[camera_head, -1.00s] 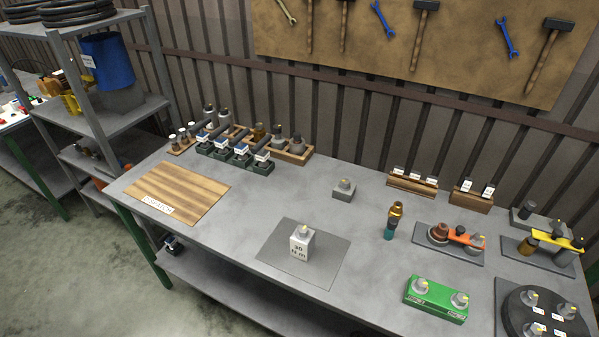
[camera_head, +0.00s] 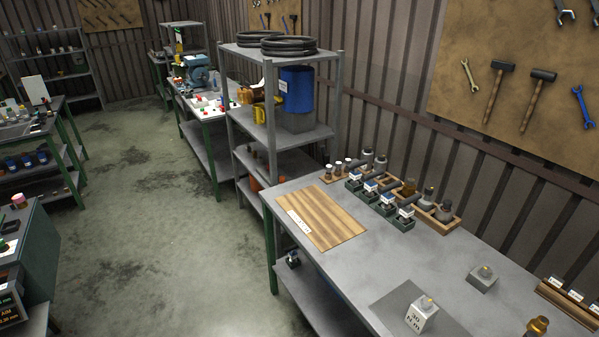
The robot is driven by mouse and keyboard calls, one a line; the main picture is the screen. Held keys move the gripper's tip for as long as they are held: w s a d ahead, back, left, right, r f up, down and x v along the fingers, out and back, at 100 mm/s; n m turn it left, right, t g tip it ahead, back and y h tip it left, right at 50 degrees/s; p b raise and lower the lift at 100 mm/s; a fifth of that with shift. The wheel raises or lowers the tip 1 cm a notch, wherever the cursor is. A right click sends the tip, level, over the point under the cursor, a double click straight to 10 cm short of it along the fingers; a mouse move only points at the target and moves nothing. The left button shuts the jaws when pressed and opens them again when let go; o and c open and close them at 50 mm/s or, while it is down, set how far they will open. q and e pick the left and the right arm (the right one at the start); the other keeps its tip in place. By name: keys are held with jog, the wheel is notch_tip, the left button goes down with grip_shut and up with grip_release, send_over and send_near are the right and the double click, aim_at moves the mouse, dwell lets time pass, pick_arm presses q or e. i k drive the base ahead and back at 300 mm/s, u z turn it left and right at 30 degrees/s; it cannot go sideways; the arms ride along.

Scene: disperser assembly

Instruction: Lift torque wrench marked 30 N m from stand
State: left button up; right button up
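Farther back on the grey workbench, a row of dark green stands (camera_head: 403,223) carries dark, handle-like tools (camera_head: 389,188) and small white and blue tags. The tag writing is too small to read, so I cannot tell which tool is marked 30 N m. Neither of my grippers is in view.
A striped wooden board (camera_head: 322,217) lies on the bench's left end. A wooden tray (camera_head: 440,222) with grey fittings stands behind the green stands. A grey block (camera_head: 482,280) is to the right. A shelf rack (camera_head: 283,140) adjoins the bench; open floor lies left.

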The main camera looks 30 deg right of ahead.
aim_at(371, 185)
jog(key=u, duration=0.1)
jog(key=i, duration=5.95)
jog(key=z, duration=4.2)
jog(key=i, duration=0.55)
jog(key=z, duration=0.2)
